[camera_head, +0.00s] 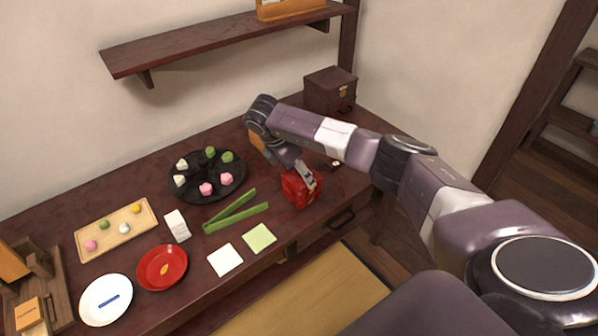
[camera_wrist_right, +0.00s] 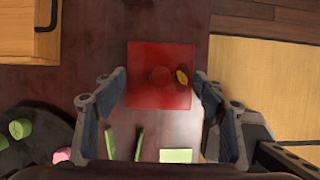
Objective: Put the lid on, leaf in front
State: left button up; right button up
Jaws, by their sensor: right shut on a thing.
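In the head view a red box (camera_head: 300,192) stands near the table's front edge, under my right gripper (camera_head: 303,178). In the right wrist view a square red lid (camera_wrist_right: 150,92) with a round knob shows between the fingers of my right gripper (camera_wrist_right: 162,92). Its gold leaf (camera_wrist_right: 182,77) lies on the right side, toward the tatami and the table's front. My right gripper is shut on the lid. The fingers hide part of the box in the head view; I cannot tell whether the lid is seated on it. My left gripper is out of view.
A black round tray (camera_head: 190,195) with several sweets and green bamboo strips (camera_head: 235,212) lie left of the box. A red dish (camera_head: 162,268) and a white plate (camera_head: 106,300) are farther left. A dark chest (camera_head: 330,92) stands behind. Pale paper squares (camera_head: 225,260) lie at the front.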

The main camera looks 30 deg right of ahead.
jog(key=o, duration=1.2)
jog(key=shift+o, duration=0.2)
jog(key=shift+f, duration=0.1)
jog(key=v, duration=1.2)
